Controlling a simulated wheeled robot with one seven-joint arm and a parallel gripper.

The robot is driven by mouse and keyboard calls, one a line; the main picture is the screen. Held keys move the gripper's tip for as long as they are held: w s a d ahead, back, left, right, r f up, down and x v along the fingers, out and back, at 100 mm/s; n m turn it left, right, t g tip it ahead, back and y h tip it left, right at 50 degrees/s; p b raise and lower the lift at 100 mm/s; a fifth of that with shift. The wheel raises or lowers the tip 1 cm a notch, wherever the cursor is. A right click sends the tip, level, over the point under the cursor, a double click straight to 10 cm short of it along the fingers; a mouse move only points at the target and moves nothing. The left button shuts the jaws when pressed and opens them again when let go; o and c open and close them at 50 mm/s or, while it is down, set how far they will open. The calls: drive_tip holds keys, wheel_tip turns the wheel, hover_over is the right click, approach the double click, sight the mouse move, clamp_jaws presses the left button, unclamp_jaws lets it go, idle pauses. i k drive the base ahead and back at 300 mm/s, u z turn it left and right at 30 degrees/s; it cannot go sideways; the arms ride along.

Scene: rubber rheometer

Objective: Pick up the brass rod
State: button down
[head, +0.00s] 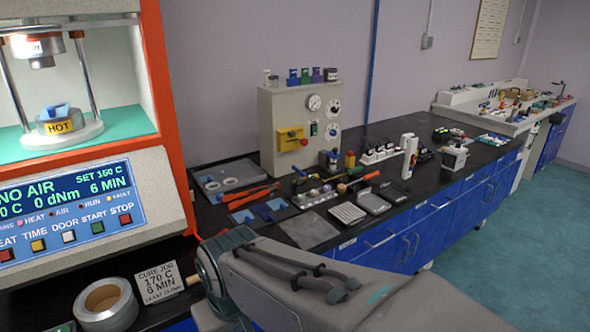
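I cannot make out the brass rod for certain. A small tan, rod-like end (193,280) shows between the cure job card and my arm; it is too small to identify, and my arm may hide more of it. My own grey arm crosses the lower middle of the head view and covers part of the black bench. My gripper's fingers do not show in this view.
The rheometer (150,190) with its orange frame stands at left. Tools, a grey tray (205,174) and a gauge panel (290,120) crowd the bench behind. Teal floor is clear at right.

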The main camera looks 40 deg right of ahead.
sight(353, 171)
drive_tip(key=k, duration=0.35)
drive_tip(key=z, duration=0.7)
drive_tip(key=i, duration=0.9)
drive_tip(key=z, duration=0.9)
